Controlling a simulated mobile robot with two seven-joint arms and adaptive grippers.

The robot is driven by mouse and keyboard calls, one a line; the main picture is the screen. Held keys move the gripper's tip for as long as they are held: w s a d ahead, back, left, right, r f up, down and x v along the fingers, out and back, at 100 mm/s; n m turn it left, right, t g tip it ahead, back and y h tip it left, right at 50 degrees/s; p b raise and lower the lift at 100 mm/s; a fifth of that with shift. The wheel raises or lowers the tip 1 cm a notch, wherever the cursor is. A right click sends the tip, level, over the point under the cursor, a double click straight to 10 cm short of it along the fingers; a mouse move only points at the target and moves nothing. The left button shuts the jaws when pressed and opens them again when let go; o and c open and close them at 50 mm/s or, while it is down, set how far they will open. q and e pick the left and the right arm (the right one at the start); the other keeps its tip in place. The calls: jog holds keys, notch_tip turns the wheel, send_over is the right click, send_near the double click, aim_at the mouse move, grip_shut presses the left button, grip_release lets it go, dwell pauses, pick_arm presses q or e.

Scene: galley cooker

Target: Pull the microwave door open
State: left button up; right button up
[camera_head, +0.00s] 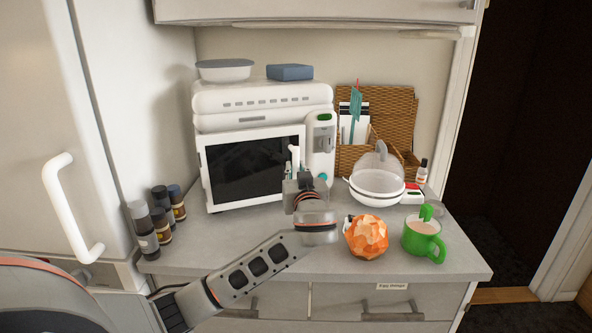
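The white microwave (262,97) stands at the back of the grey counter. Its door (250,166), a white frame around a dark window, looks closed. A white upright handle (294,156) shows near the door's right edge, its lower part hidden behind my gripper. My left gripper (306,175) is in front of the door's right side, at the handle's lower end. Its fingertips look apart, one by the handle and one farther right by the control panel (321,146). I cannot tell whether either finger touches the handle. My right gripper is not in view.
Several dark-capped bottles (161,221) stand left of the microwave. An orange faceted object (366,237) and a green mug (423,240) are right of my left forearm. White bowls (376,192) and a wicker basket (354,158) are at right. A bowl (226,70) and blue box (290,72) top the microwave.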

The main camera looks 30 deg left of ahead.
pick_arm(q)
grip_shut()
